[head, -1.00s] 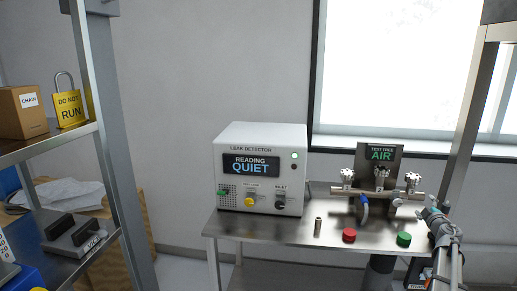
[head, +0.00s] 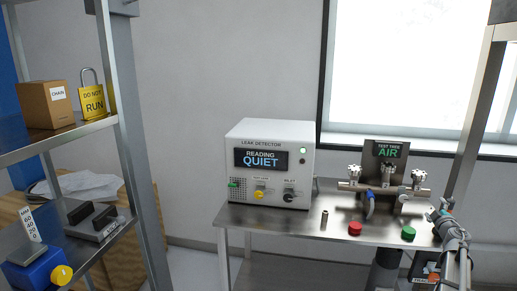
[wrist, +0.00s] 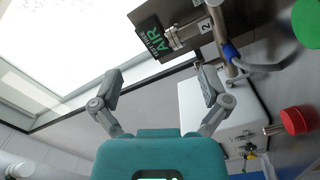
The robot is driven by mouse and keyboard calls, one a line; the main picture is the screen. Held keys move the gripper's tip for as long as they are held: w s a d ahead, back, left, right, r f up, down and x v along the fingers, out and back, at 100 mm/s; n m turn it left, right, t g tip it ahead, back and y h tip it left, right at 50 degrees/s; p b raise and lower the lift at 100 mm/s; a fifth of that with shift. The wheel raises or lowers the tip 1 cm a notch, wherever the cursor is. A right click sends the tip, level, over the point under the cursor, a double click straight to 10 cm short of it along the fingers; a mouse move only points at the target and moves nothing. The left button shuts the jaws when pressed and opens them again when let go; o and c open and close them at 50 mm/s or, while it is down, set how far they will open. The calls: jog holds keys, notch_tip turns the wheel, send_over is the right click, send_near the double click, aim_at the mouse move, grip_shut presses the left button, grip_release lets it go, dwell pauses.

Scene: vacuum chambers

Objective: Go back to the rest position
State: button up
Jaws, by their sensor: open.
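My gripper (wrist: 157,84) is open in the wrist view. Its two grey fingers are spread apart with nothing between them. In the head view my arm shows at the right edge, by the right end of the steel bench (head: 262,217). The test tree (head: 387,185) stands on this bench with its sign reading AIR. It also shows tilted at the top of the wrist view (wrist: 212,35), beyond the fingers and apart from them. The white leak detector (head: 270,163) stands left of the tree and reads QUIET.
A red cap (head: 355,229), a green cap (head: 408,233) and a small metal cylinder (head: 324,220) are at the bench front. At left, a metal rack (head: 60,145) holds a box (head: 47,104), a yellow DO NOT RUN padlock (head: 93,100) and a blue item (head: 35,270).

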jog(key=s+a+f+m+g+b, duration=0.2)
jog(key=s+a+f+m+g, duration=0.15)
jog(key=a+f, duration=0.5)
jog(key=s+a+f+m+g+h+b, duration=0.1)
jog(key=s+a+f+m+g+b, duration=0.3)
jog(key=a, duration=0.8)
jog(key=s+a+f+m+g+b, duration=0.15)
jog(key=a+f+m+g, duration=0.25)
jog(key=a+f, duration=0.5)
jog(key=s+a+f+n+g+y+b, duration=0.1)
jog(key=s+a+f+g+y, duration=0.2)
jog(key=s+a, duration=0.6)
jog(key=s+a+f+n+g+y, duration=0.1)
jog(key=s+a+f+g+y, duration=0.35)
jog(key=a, duration=0.75)
notch_tip(320, 180, up, 26)
jog(key=s+t+h+p, duration=0.1)
jog(key=p, duration=2.3)
jog(key=shift+f+t, duration=0.2)
jog(key=shift+t, duration=0.1)
